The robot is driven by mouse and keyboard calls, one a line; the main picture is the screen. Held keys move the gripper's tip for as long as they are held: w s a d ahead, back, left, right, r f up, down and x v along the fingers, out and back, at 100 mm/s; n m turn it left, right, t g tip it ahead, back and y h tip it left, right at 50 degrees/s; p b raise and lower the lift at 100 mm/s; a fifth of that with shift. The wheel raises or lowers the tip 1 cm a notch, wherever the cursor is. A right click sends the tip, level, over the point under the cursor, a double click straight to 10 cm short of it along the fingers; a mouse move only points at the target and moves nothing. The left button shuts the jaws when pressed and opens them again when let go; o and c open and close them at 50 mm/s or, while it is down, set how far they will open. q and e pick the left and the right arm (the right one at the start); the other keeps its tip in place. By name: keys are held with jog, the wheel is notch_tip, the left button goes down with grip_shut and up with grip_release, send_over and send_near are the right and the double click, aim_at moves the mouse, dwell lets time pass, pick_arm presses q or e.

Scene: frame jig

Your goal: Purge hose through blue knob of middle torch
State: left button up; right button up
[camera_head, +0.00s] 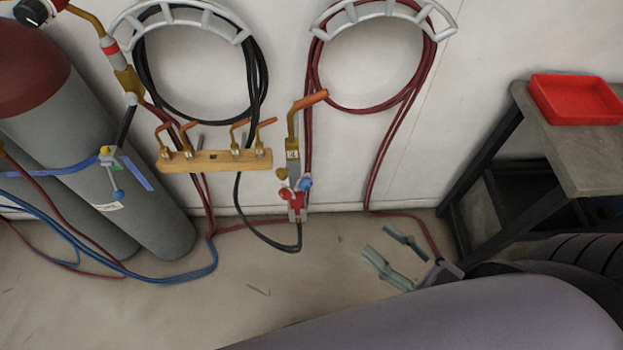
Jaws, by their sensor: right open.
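A torch (293,150) hangs upright against the wall at the picture's middle, with an orange bent tip at its top. Its blue knob (305,184) is on the right side near the bottom, and its red knob (285,196) is on the left. A dark hose and a red hose (255,224) run to its lower end. My right gripper (396,256) is open and empty, low and to the right of the torch, well apart from it. Part of my right arm fills the lower right. My left gripper is not in view.
Grey gas cylinders (110,150) stand at left with a blue strap. A wooden rack (220,161) holds several brass tips. Coiled hoses hang on two wall hangers (385,10). A metal table (575,150) with a red tray (540,100) stands at right. Blue hose (180,278) crosses the floor.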

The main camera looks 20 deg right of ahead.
aim_at(309, 186)
jog(key=p+x, duration=0.3)
jog(key=x, duration=1.3)
jog(key=shift+w+p, duration=0.1)
jog(key=shift+p, duration=0.2)
jog(key=shift+w+a, duration=0.2)
jog(key=shift+w, duration=0.15)
jog(key=shift+f, duration=0.1)
jog(key=shift+c, duration=0.6)
grip_shut()
